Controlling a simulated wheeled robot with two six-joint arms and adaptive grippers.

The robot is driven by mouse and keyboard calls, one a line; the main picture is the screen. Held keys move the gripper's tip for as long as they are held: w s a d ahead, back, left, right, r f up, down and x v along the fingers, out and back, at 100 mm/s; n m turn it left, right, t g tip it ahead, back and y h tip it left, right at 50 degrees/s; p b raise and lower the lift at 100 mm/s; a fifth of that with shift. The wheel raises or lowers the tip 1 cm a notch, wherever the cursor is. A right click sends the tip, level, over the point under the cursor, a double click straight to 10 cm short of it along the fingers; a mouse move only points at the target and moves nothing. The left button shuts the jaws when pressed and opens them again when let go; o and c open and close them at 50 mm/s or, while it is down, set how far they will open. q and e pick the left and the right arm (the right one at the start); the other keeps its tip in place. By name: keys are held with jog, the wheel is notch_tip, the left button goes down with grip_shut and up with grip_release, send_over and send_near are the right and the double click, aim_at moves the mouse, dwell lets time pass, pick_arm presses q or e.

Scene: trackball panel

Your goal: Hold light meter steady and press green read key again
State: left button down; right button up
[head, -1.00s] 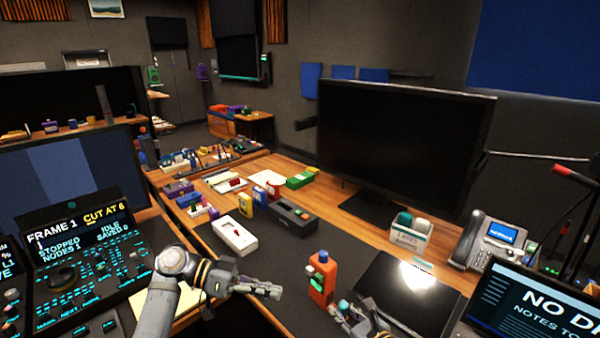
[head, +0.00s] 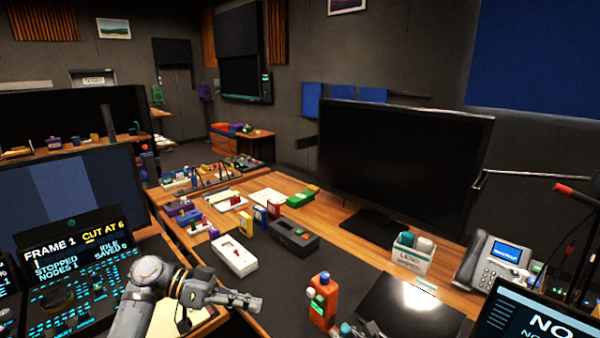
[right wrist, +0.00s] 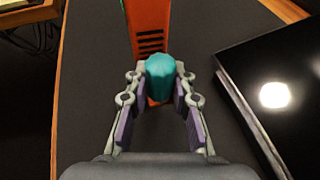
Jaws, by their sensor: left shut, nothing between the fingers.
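The orange light meter (head: 322,312) stands upright on the dark desk mat, with a green key (head: 318,298) on its face. My left gripper (head: 252,302) is shut and empty, to the left of the meter and apart from it. My right gripper (head: 355,331) is at the meter's lower right, mostly cut off by the bottom edge. In the right wrist view its fingers (right wrist: 160,82) close around a teal knob (right wrist: 160,70) against the orange body (right wrist: 150,25). Whether the knob is fixed to the meter is unclear.
A black glossy panel (head: 410,305) lies to the right of the meter. A white device (head: 234,257) and a dark box (head: 293,236) lie behind on the mat. A desk phone (head: 492,262) and white holder (head: 412,255) stand further right. A lit console (head: 75,270) is at left.

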jog(key=o, duration=0.4)
jog(key=shift+f, duration=0.15)
jog(key=v, duration=1.1)
jog(key=shift+s+d, duration=0.1)
jog(key=shift+d, duration=0.05)
jog(key=shift+s+r, duration=0.3)
jog(key=shift+r, duration=0.1)
jog(key=shift+o, duration=0.2)
jog(key=shift+o, duration=1.4)
